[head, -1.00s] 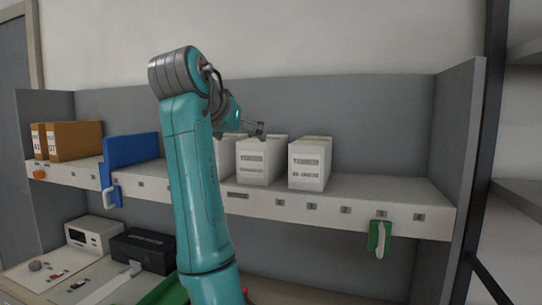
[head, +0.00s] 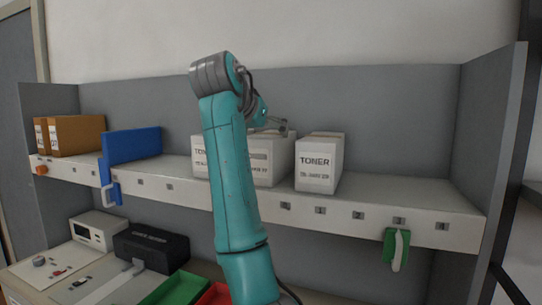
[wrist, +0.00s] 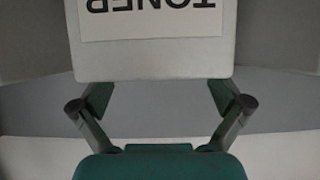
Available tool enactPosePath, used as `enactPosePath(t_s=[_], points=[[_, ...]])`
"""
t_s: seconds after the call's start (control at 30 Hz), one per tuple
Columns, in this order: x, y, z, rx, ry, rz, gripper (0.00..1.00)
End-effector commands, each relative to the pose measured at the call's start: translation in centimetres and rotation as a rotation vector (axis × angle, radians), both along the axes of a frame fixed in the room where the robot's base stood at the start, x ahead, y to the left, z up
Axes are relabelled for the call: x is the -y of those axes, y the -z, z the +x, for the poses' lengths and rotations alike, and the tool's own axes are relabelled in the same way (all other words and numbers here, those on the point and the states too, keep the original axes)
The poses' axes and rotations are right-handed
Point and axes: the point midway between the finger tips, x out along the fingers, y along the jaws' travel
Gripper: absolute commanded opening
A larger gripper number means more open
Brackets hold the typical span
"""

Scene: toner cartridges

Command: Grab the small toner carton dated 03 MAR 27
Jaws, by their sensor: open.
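White toner cartons stand in a row on the shelf: a left carton (head: 199,160) partly behind my arm, a middle carton (head: 263,168) partly covered by my arm, and a right carton (head: 318,165). The right one's label reads TONER; I cannot read the date lines surely.
A blue divider (head: 131,158) and brown boxes (head: 77,135) stand on the shelf (head: 410,207) to the left. The shelf right of the cartons is clear. Green (head: 180,291) and red (head: 216,296) trays lie below.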

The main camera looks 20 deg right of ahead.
Motion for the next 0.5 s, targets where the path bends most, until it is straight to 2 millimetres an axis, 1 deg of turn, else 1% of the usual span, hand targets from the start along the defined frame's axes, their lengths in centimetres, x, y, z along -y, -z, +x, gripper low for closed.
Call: enactPosePath(t_s=[0.2, 0.3, 0.5], points=[[1.9, 0.9, 2.1, -0.003, 0.002, -0.001, 1.00], [2.5, 1.5, 3.0, -0.002, 0.002, 0.000, 1.00], [2.7, 1.7, 3.3, 0.000, 0.000, 0.001, 1.00]])
